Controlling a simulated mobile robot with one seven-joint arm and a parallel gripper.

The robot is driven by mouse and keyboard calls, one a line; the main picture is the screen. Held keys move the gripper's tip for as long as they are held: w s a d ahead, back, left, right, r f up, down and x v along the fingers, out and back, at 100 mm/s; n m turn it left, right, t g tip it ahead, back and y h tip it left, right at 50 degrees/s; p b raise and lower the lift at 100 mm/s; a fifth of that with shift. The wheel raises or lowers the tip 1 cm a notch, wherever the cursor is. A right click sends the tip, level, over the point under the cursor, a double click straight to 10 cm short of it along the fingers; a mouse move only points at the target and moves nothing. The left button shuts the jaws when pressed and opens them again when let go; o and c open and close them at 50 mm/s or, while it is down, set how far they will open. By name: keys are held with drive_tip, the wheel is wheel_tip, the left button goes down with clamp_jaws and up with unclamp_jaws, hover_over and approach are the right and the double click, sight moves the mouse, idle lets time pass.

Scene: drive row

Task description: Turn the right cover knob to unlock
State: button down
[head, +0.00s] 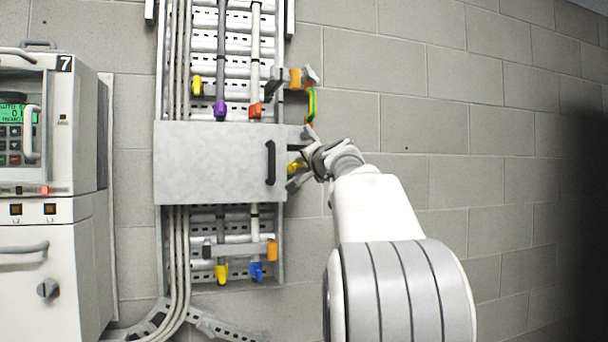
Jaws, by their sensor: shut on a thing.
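A grey rectangular cover (210,163) sits across the cable tray on the wall, with a black handle (270,163) upright near its right edge. The right cover knob (295,168) shows as a small yellow part just past that edge. My gripper (297,165) has reached it from the right and is shut on it. The fingers and wrist hide much of the knob, and its turn angle cannot be read.
Above the cover are yellow, purple and red-orange connectors (220,110); an orange part and a green loop (312,105) stand close above my gripper. Yellow and blue connectors (256,271) sit below. A white drive cabinet (35,130) stands left. The right wall is bare.

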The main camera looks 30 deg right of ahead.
drive_tip(key=n+b, duration=0.4)
drive_tip(key=n, duration=0.2)
drive_tip(key=shift+f, duration=0.15)
drive_tip(key=n+b, duration=0.1)
drive_tip(key=n, duration=0.4)
drive_tip(key=shift+b, duration=0.35)
drive_tip(key=shift+n, duration=0.4)
drive_tip(key=c, duration=0.9)
unclamp_jaws()
drive_tip(key=shift+o, duration=0.2)
drive_tip(key=b+v, duration=0.6)
drive_tip(key=v, duration=1.1)
drive_tip(key=shift+s, duration=0.25)
drive_tip(key=shift+w+a, duration=0.1)
